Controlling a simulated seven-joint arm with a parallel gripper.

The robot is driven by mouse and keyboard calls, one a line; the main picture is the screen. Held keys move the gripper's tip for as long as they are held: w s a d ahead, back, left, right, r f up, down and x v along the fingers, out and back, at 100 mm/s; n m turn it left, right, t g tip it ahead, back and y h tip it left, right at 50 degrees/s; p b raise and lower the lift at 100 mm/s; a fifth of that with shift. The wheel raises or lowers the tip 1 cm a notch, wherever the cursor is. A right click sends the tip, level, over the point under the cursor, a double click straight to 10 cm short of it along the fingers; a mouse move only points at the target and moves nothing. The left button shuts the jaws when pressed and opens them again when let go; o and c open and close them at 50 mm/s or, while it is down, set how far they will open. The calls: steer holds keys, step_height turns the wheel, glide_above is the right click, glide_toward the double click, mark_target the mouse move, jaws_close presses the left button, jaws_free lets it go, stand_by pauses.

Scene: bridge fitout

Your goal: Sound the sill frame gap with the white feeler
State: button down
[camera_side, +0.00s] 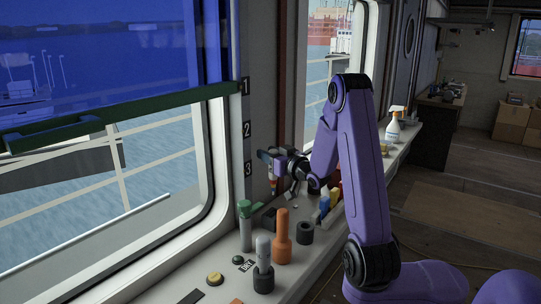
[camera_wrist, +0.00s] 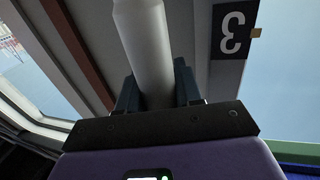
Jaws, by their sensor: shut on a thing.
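My gripper (camera_side: 270,160) is beside the dark post between the windows, near the number 3 plate (camera_side: 248,169). In the wrist view its two dark fingers (camera_wrist: 157,92) are shut on a white cylinder, which looks like the white feeler (camera_wrist: 147,45); it extends up out of the frame. A small banded red, blue and pale piece (camera_side: 273,184) shows just below the gripper in the side view; I cannot tell whether it is part of the feeler. The sill (camera_side: 205,295) runs below the windows. I cannot make out the frame gap, nor whether the feeler's tip touches anything.
On the sill stand an orange handle (camera_side: 282,240), a grey tool in a dark holder (camera_side: 263,262), a green-topped post (camera_side: 246,228), a black ring (camera_side: 305,232) and a yellow button (camera_side: 215,278). Blue (camera_side: 324,206) and yellow (camera_side: 335,197) pieces are near my arm. A green rail (camera_side: 130,107) crosses the window.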

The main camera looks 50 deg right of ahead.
step_height(320, 180, down, 7)
steer(key=shift+r, duration=0.2)
stand_by(0.5)
steer(key=shift+f, duration=2)
stand_by(4.0)
